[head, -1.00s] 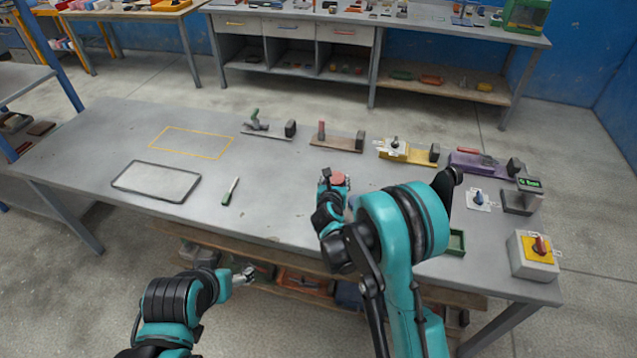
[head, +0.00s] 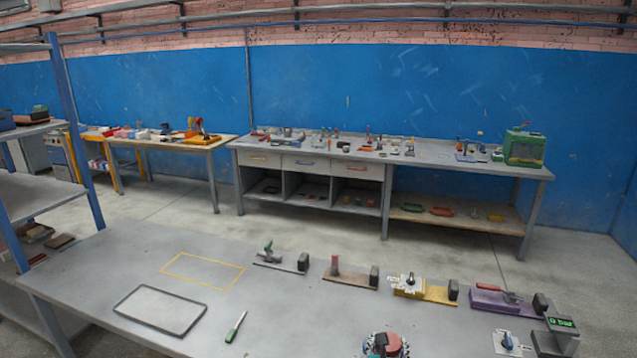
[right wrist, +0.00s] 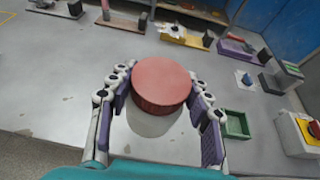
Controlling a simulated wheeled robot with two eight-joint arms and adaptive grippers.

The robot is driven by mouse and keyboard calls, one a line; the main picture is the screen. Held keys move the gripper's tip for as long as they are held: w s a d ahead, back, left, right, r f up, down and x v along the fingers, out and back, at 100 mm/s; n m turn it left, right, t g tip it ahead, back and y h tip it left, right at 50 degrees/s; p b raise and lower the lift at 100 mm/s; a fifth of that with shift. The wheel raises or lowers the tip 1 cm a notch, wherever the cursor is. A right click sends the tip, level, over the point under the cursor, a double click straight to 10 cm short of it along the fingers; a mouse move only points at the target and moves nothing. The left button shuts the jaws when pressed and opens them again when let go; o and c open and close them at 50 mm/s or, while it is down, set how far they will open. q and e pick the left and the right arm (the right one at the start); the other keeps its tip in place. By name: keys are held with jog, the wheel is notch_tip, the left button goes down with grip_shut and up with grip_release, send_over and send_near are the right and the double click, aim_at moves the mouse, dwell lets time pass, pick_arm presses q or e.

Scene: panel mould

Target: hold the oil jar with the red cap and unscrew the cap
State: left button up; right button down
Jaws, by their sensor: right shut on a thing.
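The oil jar's red cap (right wrist: 161,84) is in the middle of the right wrist view, facing up. The jar body (right wrist: 150,122) is mostly hidden under the cap; a pale part shows below it. My right gripper (right wrist: 159,92) has a finger on each side of the jar and is shut on it, with the cap on top. In the head view the red cap (head: 386,343) and my right gripper (head: 384,347) show at the bottom edge, over the workbench (head: 290,320). My left gripper is not in view.
On the bench are a black-rimmed tray (head: 160,332), a yellow outlined rectangle (head: 203,289) and a green-handled tool (head: 236,327). Several fixtures line the far edge, including a yellow one (head: 425,290) and a purple one (head: 500,298). A green tray (right wrist: 236,124) lies right of the jar.

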jog(key=shift+s+d+r, duration=0.1)
jog(key=shift+s+d, duration=0.15)
jog(key=shift+s, duration=0.45)
jog(key=shift+s+d+r, duration=0.1)
jog(key=shift+s+d, duration=0.1)
jog(key=shift+s, duration=0.5)
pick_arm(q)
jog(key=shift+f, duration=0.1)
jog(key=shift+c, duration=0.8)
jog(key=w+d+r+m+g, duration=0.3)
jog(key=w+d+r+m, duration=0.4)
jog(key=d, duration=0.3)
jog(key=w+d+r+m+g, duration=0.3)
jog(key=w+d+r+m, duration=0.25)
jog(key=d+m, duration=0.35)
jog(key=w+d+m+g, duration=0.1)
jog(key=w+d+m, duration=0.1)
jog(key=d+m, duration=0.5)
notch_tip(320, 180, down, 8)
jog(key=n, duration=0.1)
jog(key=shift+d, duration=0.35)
pick_arm(e)
jog(key=s+a+r+n+y, duration=0.2)
jog(key=s+a+n+y, duration=0.2)
jog(key=a, duration=0.6)
jog(key=shift+s+r+t+y, duration=0.15)
jog(key=shift+s+t+y, duration=0.15)
jog(key=shift+y, duration=0.2)
